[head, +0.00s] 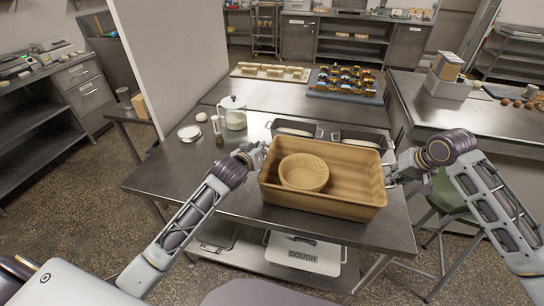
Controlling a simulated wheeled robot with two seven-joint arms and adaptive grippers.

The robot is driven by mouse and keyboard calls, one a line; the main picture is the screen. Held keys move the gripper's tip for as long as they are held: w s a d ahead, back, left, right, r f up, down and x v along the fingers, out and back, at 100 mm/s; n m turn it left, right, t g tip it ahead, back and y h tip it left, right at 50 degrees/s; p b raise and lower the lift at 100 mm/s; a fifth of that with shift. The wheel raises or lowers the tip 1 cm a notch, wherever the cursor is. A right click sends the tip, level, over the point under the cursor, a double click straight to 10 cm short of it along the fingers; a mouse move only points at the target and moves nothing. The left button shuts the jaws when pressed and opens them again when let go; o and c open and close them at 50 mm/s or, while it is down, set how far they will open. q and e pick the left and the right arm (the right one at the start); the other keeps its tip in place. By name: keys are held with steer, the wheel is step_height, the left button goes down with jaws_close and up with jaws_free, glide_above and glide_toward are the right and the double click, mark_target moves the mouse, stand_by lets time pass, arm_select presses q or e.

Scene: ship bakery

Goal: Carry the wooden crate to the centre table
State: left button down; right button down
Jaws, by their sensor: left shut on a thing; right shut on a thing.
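The wooden crate (330,211) is a light brown open box in the middle of the head view, over the front part of a steel table (160,180). A round ribbed basket (304,172) sits inside it, toward the left. My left gripper (256,156) is shut on the crate's left end. My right gripper (388,172) is shut on the crate's right end. The fingertips of both are partly hidden. I cannot tell whether the crate touches the table top or is just above it.
Behind the crate are two dark loaf tins (293,128). A white-lidded jar (233,113) and a small dish (189,132) stand at the left. A blue tray (345,94) of small loaves lies further back. A green stool (447,192) stands at right, beside another steel counter (440,112).

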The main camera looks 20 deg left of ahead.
arm_select(q)
steer(key=shift+a+f+b, duration=0.1)
steer(key=shift+f+b, duration=0.35)
arm_select(e)
steer(key=shift+d+f, duration=0.15)
steer(key=shift+f, duration=0.35)
arm_select(q)
steer(key=c, duration=1.5)
jaws_free()
steer(key=shift+c, duration=0.2)
arm_select(e)
steer(key=c, duration=1.6)
jaws_free()
steer(key=shift+o, duration=0.2)
arm_select(q)
steer(key=shift+r, duration=0.15)
arm_select(e)
steer(key=shift+r, duration=0.2)
